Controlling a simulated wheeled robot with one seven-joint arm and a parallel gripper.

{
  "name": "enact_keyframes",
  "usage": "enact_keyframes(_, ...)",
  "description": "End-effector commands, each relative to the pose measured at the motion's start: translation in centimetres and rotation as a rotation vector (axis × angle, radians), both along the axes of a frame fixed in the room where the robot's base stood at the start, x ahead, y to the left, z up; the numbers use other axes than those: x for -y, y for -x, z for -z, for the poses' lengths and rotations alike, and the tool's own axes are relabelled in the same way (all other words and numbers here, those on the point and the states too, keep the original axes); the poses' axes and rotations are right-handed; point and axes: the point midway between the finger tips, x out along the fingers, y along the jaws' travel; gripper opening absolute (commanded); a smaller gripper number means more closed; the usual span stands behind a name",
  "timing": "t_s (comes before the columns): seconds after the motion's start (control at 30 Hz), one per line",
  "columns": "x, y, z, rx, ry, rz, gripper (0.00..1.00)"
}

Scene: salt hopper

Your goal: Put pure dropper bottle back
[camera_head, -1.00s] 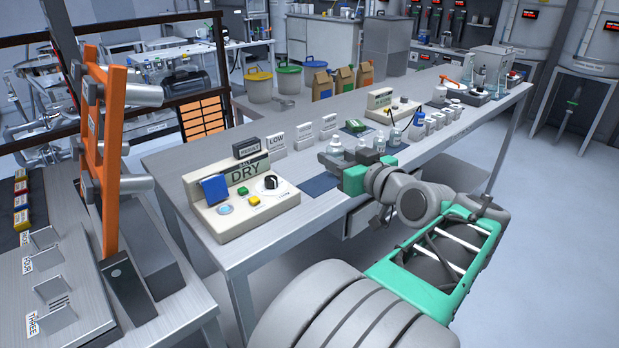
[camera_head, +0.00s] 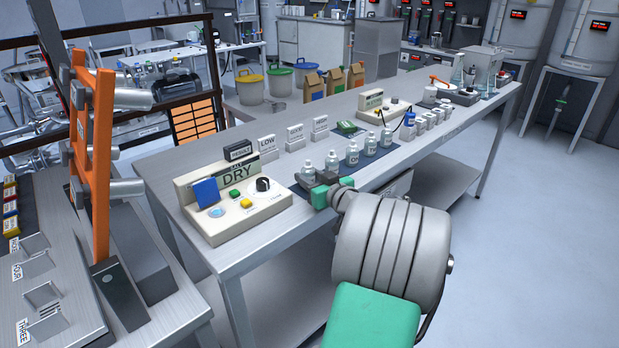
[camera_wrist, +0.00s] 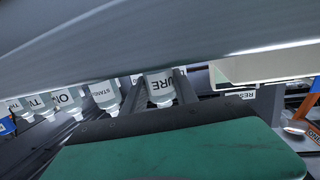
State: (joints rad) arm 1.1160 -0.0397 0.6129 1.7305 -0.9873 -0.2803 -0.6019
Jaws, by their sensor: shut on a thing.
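The pure dropper bottle (camera_wrist: 160,88), white with a dark label ending in "URE", is between the two fingers of my gripper (camera_wrist: 162,98) in the wrist view. My gripper (camera_head: 314,184) is shut on it. In the head view the bottle (camera_head: 308,170) shows just behind the fingers, at the left end of the bottle row, and looks upright. Its base is hidden, so I cannot tell whether it touches the bench. The standard bottle (camera_wrist: 104,93) stands beside it in the wrist view, apart from the fingers.
Several other dropper bottles (camera_head: 352,153) stand in a row on a dark mat (camera_head: 385,150). The cream DRY meter box (camera_head: 240,205) is close on the left. LOW, GOOD and HIGH signs (camera_head: 295,138) stand behind. The bench front edge (camera_head: 250,262) is near.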

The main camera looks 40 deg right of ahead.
Motion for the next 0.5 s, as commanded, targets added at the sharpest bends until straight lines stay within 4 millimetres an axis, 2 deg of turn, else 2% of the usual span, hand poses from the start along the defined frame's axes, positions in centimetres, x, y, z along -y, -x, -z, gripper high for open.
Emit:
enact_keyframes(0.2, -0.03, 0.01, 0.37, 0.000, 0.000, -0.001, 0.00)
enact_keyframes(0.23, -0.03, 0.01, 0.25, 0.000, -0.001, -0.001, 0.36)
enact_keyframes(0.5, -0.04, 0.01, 0.19, 0.000, -0.001, -0.001, 0.57)
